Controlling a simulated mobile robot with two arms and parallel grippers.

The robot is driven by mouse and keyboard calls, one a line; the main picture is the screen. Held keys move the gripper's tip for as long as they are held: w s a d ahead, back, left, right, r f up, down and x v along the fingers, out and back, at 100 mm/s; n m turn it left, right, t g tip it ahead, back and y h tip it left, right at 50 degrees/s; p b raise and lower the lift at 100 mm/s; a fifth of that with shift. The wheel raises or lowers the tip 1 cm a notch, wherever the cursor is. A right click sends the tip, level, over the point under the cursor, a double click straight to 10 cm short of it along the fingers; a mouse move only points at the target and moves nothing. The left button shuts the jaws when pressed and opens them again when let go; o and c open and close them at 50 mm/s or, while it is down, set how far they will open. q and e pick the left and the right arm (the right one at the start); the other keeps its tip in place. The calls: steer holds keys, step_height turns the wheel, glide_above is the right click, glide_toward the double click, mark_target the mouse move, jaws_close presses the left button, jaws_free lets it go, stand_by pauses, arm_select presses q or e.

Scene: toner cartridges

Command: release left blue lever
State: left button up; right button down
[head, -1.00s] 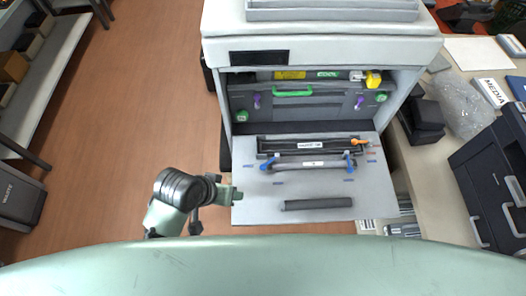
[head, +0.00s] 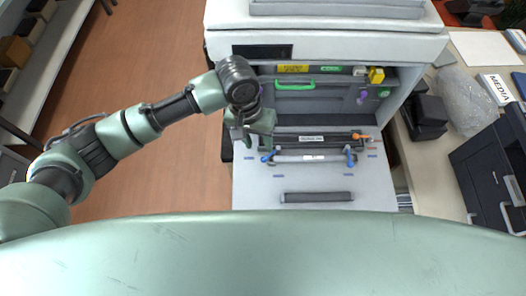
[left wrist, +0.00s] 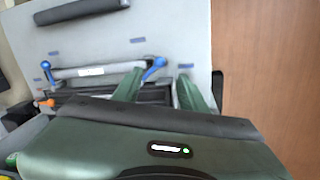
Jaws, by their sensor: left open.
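The left blue lever (head: 268,156) sits at the left end of a grey bar (head: 309,158) on the pulled-out flap of the printer. It also shows in the left wrist view (left wrist: 153,68). My left gripper (head: 250,140) is over the flap's left side, close to this lever. In the left wrist view my open fingers (left wrist: 161,76) point toward the lever, which appears between their tips. I cannot tell whether they touch it. The right blue lever (head: 350,157) is at the bar's other end. My right gripper is not in view.
An orange lever (head: 359,136) is at the right end of the black cartridge (head: 312,139) behind the bar. A green handle (head: 296,86) and a purple knob (head: 362,98) are on the printer's inner front. A dark grip (head: 317,197) lies nearer on the flap.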

mark_target(264, 158)
arm_select(q)
steer(key=f, duration=0.2)
steer(key=d+f+p, duration=0.1)
steer(key=f, duration=0.4)
steer(key=shift+s+d+f+p, duration=0.15)
steer(key=shift+s+p, duration=0.05)
steer(key=shift+p, duration=0.2)
